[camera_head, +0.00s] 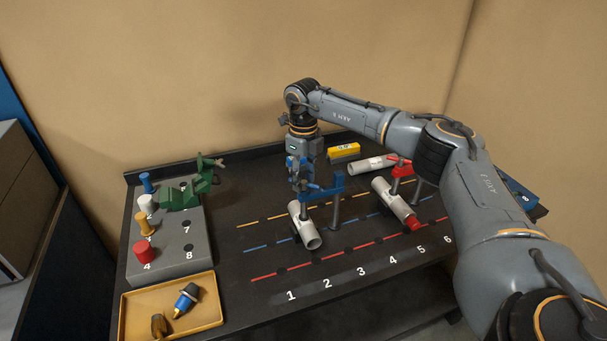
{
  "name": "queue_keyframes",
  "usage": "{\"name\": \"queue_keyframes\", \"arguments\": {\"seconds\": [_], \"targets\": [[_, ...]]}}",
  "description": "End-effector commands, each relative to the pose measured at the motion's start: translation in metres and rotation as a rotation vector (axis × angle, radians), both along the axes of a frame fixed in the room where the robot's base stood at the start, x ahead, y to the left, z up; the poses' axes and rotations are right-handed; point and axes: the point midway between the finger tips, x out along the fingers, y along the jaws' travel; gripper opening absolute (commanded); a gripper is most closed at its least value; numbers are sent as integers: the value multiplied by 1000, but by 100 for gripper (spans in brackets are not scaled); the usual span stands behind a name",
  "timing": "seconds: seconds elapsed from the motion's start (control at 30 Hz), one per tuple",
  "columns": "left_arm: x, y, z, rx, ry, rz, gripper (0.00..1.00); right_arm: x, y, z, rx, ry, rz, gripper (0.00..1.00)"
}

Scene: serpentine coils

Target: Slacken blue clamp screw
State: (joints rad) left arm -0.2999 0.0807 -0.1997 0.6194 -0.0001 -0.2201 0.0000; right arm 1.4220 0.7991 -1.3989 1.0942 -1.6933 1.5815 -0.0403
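The blue clamp (328,187) stands on a grey post on the dark table, its arm reaching left over a short white pipe (309,233). My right gripper (299,178) points down at the left end of the blue clamp, where the screw would be. The fingers overlap that end, so the screw is hidden or too small to make out. I cannot tell whether the fingers are apart or closed on it. My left gripper is not in view.
A red clamp (402,169) holds another white pipe (391,199) to the right. At left are a grey block (172,254) with coloured pegs, a green clamp (187,195) and a tan tray (206,312). The front numbered strip is clear.

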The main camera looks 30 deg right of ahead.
Motion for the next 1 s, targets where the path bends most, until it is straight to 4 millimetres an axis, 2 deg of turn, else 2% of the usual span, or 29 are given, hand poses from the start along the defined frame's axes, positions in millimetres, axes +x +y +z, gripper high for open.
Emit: {"name": "queue_keyframes", "arguments": {"seconds": [0.27, 0.3, 0.47, 0.5, 1.0], "targets": [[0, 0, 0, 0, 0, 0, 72, 0, 0, -2, 0, -1, 0, 39], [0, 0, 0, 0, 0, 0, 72, 0, 0, -2, 0, -1, 0, 35], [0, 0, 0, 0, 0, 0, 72, 0, 0, -2, 0, -1, 0, 2], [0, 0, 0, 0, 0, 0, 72, 0, 0, -2, 0, -1, 0, 0], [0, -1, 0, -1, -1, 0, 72, 0, 0, -2, 2, -2, 7, 0]]}}
